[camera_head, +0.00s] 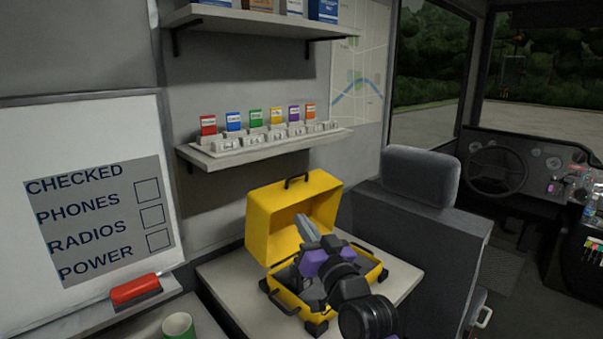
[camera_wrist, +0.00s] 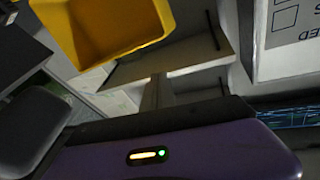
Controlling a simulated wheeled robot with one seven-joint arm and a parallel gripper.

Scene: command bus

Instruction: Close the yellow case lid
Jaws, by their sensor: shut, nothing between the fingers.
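The yellow case stands open on a light table. Its lid (camera_head: 272,212) is raised roughly upright at the back, with a dark handle (camera_head: 297,181) on top. The lower half (camera_head: 288,299) is in front, with a dark interior partly hidden by my arm. My gripper (camera_head: 302,220) is shut and empty, in front of the lid's open inner side and above the lower half. I cannot tell whether it touches the lid. In the wrist view the yellow lid (camera_wrist: 105,28) fills the upper left; the fingertips do not clearly show there.
The table (camera_head: 404,272) has a little bare room right of the case. A grey seat (camera_head: 425,215) stands close on the right. A shelf (camera_head: 265,150) with coloured cards hangs above. A whiteboard (camera_head: 90,130), red eraser (camera_head: 135,290) and green cup (camera_head: 178,325) are left.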

